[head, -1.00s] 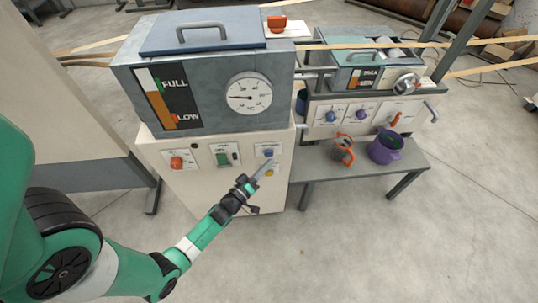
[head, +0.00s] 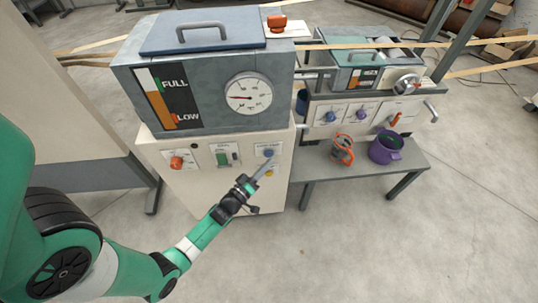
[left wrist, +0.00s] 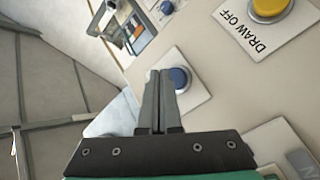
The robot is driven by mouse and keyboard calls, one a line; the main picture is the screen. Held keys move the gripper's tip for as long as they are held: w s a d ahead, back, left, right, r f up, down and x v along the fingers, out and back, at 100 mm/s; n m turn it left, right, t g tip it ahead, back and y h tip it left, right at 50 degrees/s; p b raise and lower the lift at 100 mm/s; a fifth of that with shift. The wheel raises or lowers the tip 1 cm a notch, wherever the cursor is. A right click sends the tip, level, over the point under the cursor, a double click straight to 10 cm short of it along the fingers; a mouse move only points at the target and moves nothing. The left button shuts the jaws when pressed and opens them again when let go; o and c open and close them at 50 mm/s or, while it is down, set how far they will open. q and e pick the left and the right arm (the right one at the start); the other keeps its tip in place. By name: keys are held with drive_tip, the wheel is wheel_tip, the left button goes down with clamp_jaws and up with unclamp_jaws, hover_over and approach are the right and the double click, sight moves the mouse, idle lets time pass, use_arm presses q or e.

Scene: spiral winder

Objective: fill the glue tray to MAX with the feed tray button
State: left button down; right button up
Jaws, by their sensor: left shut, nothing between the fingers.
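My left gripper (head: 265,163) is shut and empty, its tips close to a blue button (head: 268,153) on the front of the cream cabinet. In the left wrist view the shut fingers (left wrist: 159,76) overlap the edge of the blue button (left wrist: 179,78); I cannot tell whether they touch it. The button's label is too small or hidden to read. The glue tray (head: 345,82) is at the right, with a small orange-and-white level gauge (head: 363,78) on its front; its level is too small to read. My right gripper is not in view.
A yellow button (left wrist: 268,8) labelled DRAW OFF is near the blue one. The tank above has a FULL/LOW gauge (head: 166,100) and a dial (head: 248,94). A purple pot (head: 385,149) stands on the bench.

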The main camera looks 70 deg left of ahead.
use_arm(q)
drive_tip(key=shift+a, duration=0.1)
drive_tip(key=shift+w+a, duration=0.1)
drive_tip(key=shift+a, duration=0.2)
drive_tip(key=shift+w+a+p, duration=0.1)
drive_tip(key=shift+a+p, duration=0.25)
drive_tip(key=shift+a, duration=0.1)
idle(0.7)
drive_tip(key=shift+d, duration=0.2)
idle(5.9)
drive_tip(key=shift+s+d, duration=0.2)
drive_tip(key=shift+d, duration=0.45)
